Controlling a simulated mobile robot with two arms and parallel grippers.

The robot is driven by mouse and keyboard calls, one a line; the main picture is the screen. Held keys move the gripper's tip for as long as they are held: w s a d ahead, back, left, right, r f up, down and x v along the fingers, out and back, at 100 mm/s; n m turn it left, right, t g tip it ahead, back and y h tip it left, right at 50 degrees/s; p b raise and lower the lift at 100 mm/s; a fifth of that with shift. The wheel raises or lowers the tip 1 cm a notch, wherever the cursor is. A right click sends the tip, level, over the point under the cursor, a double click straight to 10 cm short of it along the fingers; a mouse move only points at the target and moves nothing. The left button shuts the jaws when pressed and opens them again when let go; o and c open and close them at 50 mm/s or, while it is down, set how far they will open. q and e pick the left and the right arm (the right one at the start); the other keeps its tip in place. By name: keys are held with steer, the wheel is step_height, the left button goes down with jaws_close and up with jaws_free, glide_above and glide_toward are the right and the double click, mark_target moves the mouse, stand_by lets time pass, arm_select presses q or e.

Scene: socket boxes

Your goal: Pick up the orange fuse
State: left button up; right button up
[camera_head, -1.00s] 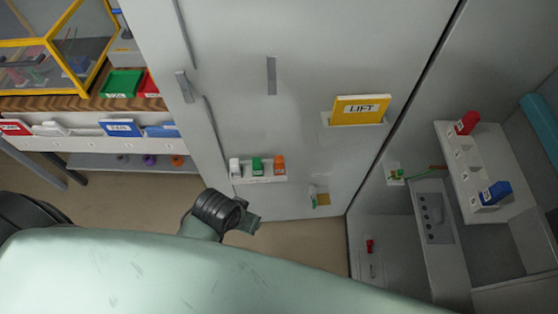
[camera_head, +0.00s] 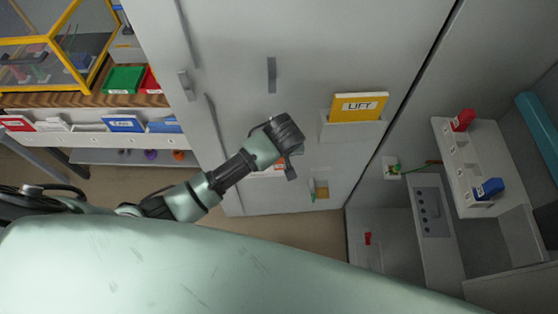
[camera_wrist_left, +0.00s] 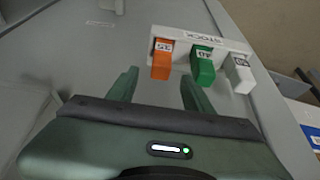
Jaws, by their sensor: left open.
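The orange fuse (camera_wrist_left: 162,58) stands in the white stock holder (camera_wrist_left: 214,38), at the left end of a row in the left wrist view. A green fuse (camera_wrist_left: 203,66) is beside it, then a white fuse (camera_wrist_left: 239,73). My left gripper (camera_wrist_left: 158,76) is open and empty, with its fingers short of the fuses and spread to either side of the orange one in the picture. My right gripper is not in view.
A yellow LIFT card (camera_head: 358,107) sits in a holder on the grey cabinet door. To the right, an open cabinet holds a red fuse (camera_head: 463,120) and a blue fuse (camera_head: 489,188) on a white panel (camera_head: 470,165). Shelves with bins (camera_head: 123,80) stand at left.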

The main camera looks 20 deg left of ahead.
mark_target(279, 162)
arm_select(q)
steer(key=shift+p+x, duration=0.45)
steer(key=shift+x, duration=2.7)
steer(key=shift+s+d+f, duration=0.1)
steer(key=shift+s, duration=0.05)
jaws_close()
